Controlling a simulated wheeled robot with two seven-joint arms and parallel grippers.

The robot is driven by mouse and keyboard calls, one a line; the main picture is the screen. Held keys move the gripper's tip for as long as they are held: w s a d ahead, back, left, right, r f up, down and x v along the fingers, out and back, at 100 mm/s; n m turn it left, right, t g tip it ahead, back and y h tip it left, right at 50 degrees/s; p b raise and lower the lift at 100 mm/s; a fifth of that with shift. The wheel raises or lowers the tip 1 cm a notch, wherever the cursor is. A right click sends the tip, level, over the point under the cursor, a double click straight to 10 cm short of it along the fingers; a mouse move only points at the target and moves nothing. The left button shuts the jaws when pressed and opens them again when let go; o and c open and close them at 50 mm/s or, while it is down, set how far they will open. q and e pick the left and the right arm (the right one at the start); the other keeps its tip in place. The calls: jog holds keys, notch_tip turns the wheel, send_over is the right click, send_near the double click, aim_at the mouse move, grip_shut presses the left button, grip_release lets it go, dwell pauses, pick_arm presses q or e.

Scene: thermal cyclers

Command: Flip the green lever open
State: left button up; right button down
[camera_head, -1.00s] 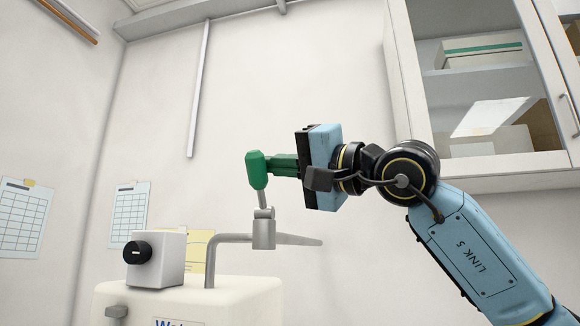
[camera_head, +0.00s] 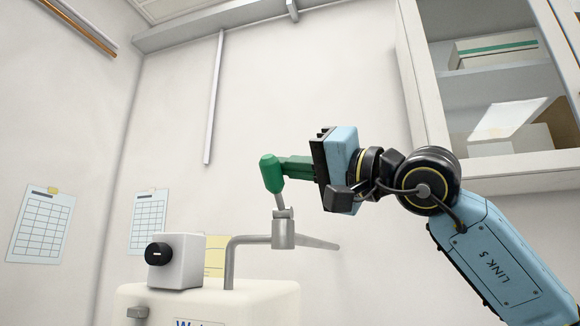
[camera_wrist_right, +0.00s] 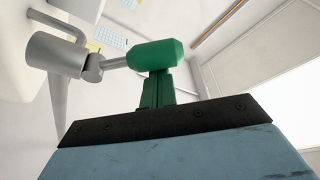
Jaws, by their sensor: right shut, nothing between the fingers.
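The green lever handle (camera_head: 271,174) stands on a short grey stem above a grey pipe fitting (camera_head: 283,234) on the white machine (camera_head: 215,300). In the head view it leans slightly to the left. My right gripper (camera_head: 284,168) comes from the right with its green fingers closed and their tips against the right side of the handle, as far as I can tell. In the right wrist view, the handle (camera_wrist_right: 155,53) lies across the tips of the closed fingers (camera_wrist_right: 157,88), not between them. My left gripper is not in view.
A white box with a black knob (camera_head: 174,260) sits on the machine left of the pipe. A wall cabinet (camera_head: 500,180) hangs at the upper right, above my right arm. Paper charts (camera_head: 42,226) are on the walls. The space above the lever is clear.

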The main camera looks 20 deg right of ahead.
notch_tip(320, 180, up, 3)
jog(key=w+d+p, duration=0.2)
jog(key=p, duration=0.2)
jog(key=b+v, duration=0.3)
jog(key=v, duration=0.6)
jog(key=shift+s+f+b, duration=0.15)
jog(key=shift+s+b, duration=0.1)
jog(key=shift+b, duration=0.15)
jog(key=shift+d, duration=0.1)
